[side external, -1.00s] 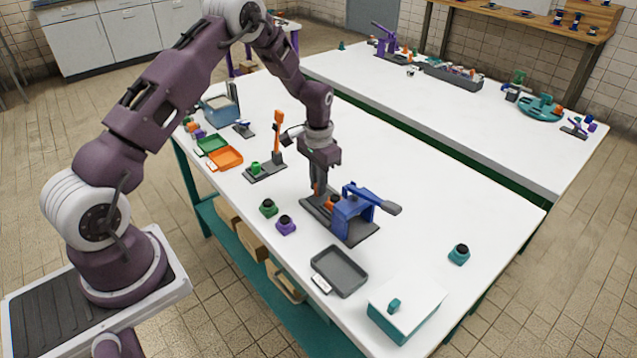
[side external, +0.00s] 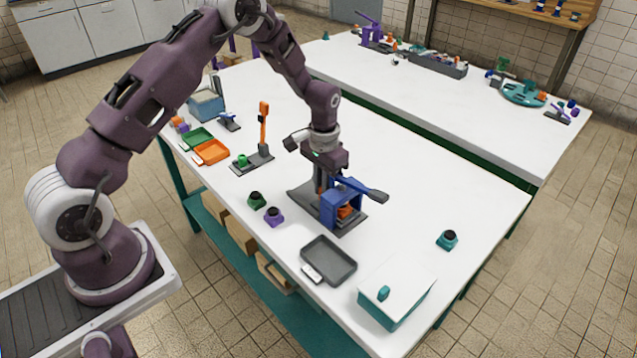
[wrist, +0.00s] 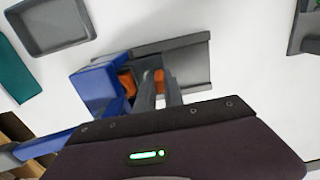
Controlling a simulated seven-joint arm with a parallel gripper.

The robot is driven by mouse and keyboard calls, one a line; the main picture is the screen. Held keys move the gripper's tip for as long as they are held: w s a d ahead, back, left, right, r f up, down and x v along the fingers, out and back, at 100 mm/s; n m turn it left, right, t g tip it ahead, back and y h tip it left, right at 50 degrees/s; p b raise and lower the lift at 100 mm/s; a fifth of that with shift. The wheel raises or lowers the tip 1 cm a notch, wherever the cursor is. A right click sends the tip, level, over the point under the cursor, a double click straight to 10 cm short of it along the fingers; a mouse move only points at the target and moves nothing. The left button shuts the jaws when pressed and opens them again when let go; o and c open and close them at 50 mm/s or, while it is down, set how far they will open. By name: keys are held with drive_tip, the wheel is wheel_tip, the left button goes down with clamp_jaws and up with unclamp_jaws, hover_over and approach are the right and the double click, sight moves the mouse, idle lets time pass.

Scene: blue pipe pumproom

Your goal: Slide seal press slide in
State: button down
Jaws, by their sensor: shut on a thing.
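The blue seal press (side external: 342,206) stands on a dark grey base (side external: 300,194), with its lever (side external: 375,195) pointing right. An orange piece (side external: 346,212) sits under the blue frame; it also shows beside the blue body in the wrist view (wrist: 127,83). My gripper (side external: 322,192) reaches down at the press's left side. In the wrist view its fingers (wrist: 158,92) are close together by an upright orange tab (wrist: 159,76), shut on what looks like this slide handle. The contact itself is partly hidden by the fingers.
A grey tray (side external: 329,260) and a teal box with a white lid (side external: 397,290) lie in front. Green (side external: 256,199) and purple (side external: 273,216) pieces stand left of the press, a teal one (side external: 447,240) right. An orange-levered stand (side external: 262,140) is behind left.

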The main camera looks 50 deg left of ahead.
drive_tip(key=shift+d, duration=0.3)
drive_tip(key=c, duration=1.4)
unclamp_jaws()
drive_tip(key=shift+c, duration=0.2)
drive_tip(key=shift+a, duration=0.1)
drive_tip(key=a, duration=0.7)
drive_tip(key=s+d+r+t, duration=0.1)
drive_tip(key=s+d+r, duration=0.1)
drive_tip(key=r, duration=0.7)
drive_tip(key=s+d+r, duration=0.2)
drive_tip(key=r, duration=0.8)
drive_tip(key=s+d+r+t, duration=0.1)
drive_tip(key=s+d+r, duration=0.2)
drive_tip(key=s+r, duration=0.5)
drive_tip(key=shift+d+r+t, duration=0.25)
drive_tip(key=shift+r+t, duration=0.1)
drive_tip(key=shift+t, duration=0.05)
